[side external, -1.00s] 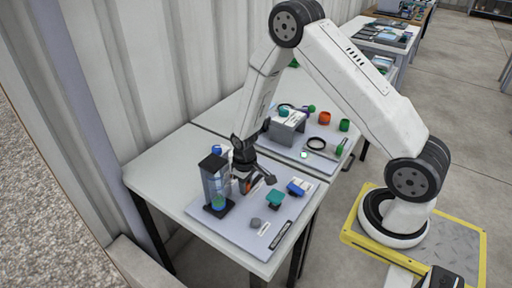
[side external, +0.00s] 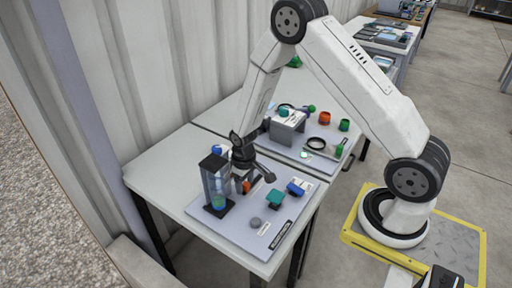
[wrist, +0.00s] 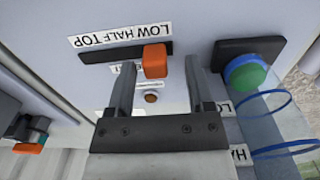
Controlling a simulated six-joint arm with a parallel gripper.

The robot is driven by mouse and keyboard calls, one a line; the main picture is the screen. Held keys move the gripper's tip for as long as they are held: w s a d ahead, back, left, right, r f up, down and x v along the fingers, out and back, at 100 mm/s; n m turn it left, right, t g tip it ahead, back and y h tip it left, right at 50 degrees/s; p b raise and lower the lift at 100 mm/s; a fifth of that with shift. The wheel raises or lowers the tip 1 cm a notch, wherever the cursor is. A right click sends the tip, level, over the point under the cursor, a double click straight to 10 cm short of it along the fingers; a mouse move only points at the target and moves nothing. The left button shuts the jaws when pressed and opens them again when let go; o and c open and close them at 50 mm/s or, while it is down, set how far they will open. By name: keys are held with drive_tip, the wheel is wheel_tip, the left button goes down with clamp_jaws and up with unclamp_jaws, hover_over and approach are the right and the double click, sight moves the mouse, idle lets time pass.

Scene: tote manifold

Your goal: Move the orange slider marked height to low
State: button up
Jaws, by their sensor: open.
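The orange slider knob (wrist: 154,61) sits near the right end of a dark slot (wrist: 100,55) in the wrist view. A white label (wrist: 118,35) with the words LOW, HALF and TOP runs along the slot. My gripper (wrist: 161,70) is open, with one finger on each side of the knob in this view and a visible gap to both. I cannot tell how far the fingertips are above the panel. In the side external view, my gripper (side external: 252,178) hangs over the panel, and a bit of the orange knob (side external: 246,187) shows beside it.
A clear column with blue rings and a green piece (side external: 216,185) stands close to the left of my gripper. Another panel with parts (side external: 320,160) lies behind.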

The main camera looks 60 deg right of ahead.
sight(245, 185)
drive_tip(key=shift+r, duration=3.35)
drive_tip(key=shift+s+a, duration=0.1)
drive_tip(key=shift+r, duration=0.2)
drive_tip(key=s+a+r+t, duration=0.2)
drive_tip(key=s+a+r, duration=0.2)
drive_tip(key=s+r, duration=0.6)
drive_tip(key=shift+s+a+r+t, duration=0.2)
drive_tip(key=shift+s+r+t, duration=0.15)
drive_tip(key=shift+s, duration=0.3)
